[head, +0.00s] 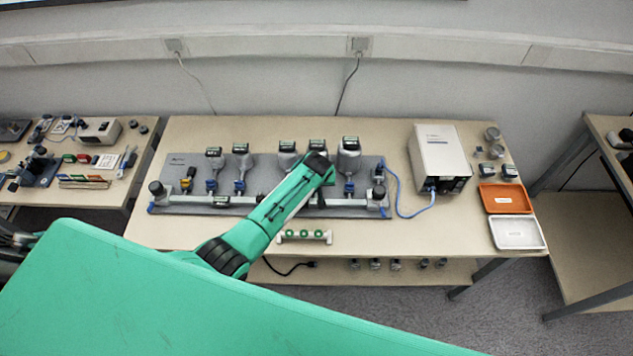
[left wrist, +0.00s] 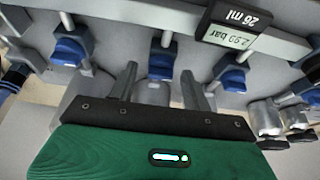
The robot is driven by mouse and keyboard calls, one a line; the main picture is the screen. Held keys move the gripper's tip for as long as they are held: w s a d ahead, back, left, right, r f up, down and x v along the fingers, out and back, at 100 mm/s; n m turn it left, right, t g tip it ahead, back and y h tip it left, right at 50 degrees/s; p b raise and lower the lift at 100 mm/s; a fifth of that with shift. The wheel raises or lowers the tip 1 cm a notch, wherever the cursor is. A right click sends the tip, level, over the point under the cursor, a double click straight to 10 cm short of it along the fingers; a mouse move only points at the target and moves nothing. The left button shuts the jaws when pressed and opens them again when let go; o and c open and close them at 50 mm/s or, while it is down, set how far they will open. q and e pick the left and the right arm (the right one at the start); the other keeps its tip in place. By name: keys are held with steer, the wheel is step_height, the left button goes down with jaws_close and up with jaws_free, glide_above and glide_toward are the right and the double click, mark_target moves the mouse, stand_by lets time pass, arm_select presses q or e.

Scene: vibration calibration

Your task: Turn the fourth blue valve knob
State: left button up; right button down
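A grey valve board (head: 270,172) on the wooden table carries a row of several metal gauge columns with blue valve knobs. In the head view, two knobs (head: 211,185) (head: 239,186) show left of my arm and one knob (head: 349,187) shows right of it. My left arm hides the knobs between. My left gripper (head: 320,198) is at the fourth column from the left. In the left wrist view, its two fingers (left wrist: 159,75) are apart, with a blue knob (left wrist: 161,62) between and just beyond them. Whether they touch it cannot be told. My right gripper is not in view.
A pressure readout (left wrist: 233,38) stands close to the right finger in the wrist view. A white box (head: 440,155) with a blue hose, an orange tray (head: 506,199) and a white tray (head: 517,233) stand at the right. A small white rack (head: 304,237) lies in front of the board.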

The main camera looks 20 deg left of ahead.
arm_select(q)
steer(key=shift+r, duration=0.1)
steer(key=b+v, duration=0.1)
steer(key=v, duration=1.2)
steer(key=shift+s+r+b, duration=0.2)
steer(key=shift+r+b, duration=0.05)
steer(key=shift+b, duration=0.15)
steer(key=shift+d, duration=0.1)
steer(key=s+a+r+m+h, duration=0.1)
steer(key=s+a+r+m, duration=0.15)
steer(key=s, duration=1.45)
steer(key=s+a+r+m, duration=0.2)
steer(key=s+a+m, duration=0.1)
steer(key=s, duration=1.3)
step_height(320, 180, down, 32)
steer(key=g+b, duration=0.1)
steer(key=g, duration=0.1)
steer(key=s+a+f+g+b, duration=0.1)
steer(key=s+a+f, duration=0.2)
steer(key=s+f, duration=1.7)
steer(key=shift+a+f+b, duration=0.15)
steer(key=shift+f+b, duration=0.15)
steer(key=shift+f, duration=0.2)
